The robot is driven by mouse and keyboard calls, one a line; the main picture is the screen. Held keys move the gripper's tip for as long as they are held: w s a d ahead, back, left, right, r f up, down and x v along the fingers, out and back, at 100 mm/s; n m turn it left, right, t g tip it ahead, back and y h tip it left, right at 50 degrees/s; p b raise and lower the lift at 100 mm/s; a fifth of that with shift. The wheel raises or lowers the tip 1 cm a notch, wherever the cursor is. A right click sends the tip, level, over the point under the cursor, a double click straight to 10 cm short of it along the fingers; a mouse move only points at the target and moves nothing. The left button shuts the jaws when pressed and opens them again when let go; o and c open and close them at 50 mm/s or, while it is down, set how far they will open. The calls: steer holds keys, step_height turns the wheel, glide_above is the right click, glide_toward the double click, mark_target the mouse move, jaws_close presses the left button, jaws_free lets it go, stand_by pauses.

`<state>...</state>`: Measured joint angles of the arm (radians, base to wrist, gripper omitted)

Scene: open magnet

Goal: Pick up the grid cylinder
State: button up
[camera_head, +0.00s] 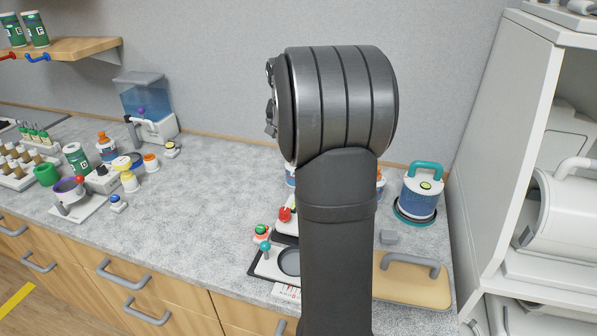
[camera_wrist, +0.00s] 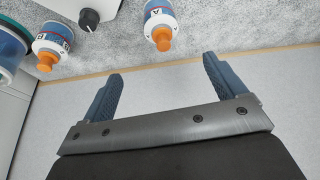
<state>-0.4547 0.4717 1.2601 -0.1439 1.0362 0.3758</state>
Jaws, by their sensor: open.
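No object is plainly marked as the grid cylinder. The closest match I see is a blue, finely textured cylinder (camera_head: 418,200) with a white top and a teal handle. It stands upright on a dark round base at the right of the counter. A teal-rimmed round part (camera_wrist: 9,48), perhaps of the same object, is cut off at the left edge of the wrist view. My gripper (camera_wrist: 161,68) is open and empty, its two blue fingers spread apart with wall behind them. In the head view my arm hides it.
Two orange-capped bottles, A (camera_wrist: 160,22) and B (camera_wrist: 52,42), stand near my gripper in the wrist view. A wooden board with a grey handle (camera_head: 410,285) lies at the front right. White shelving (camera_head: 500,130) bounds the right side. The counter middle (camera_head: 215,190) is clear.

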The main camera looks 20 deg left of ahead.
steer(key=x, duration=0.8)
steer(key=a+x, duration=0.1)
steer(key=x, duration=0.3)
steer(key=shift+s+f, duration=0.1)
steer(key=shift+f, duration=0.15)
steer(key=x, duration=0.5)
steer(key=shift+d+f, duration=0.15)
steer(key=shift+d, duration=0.25)
steer(key=c, duration=1.3)
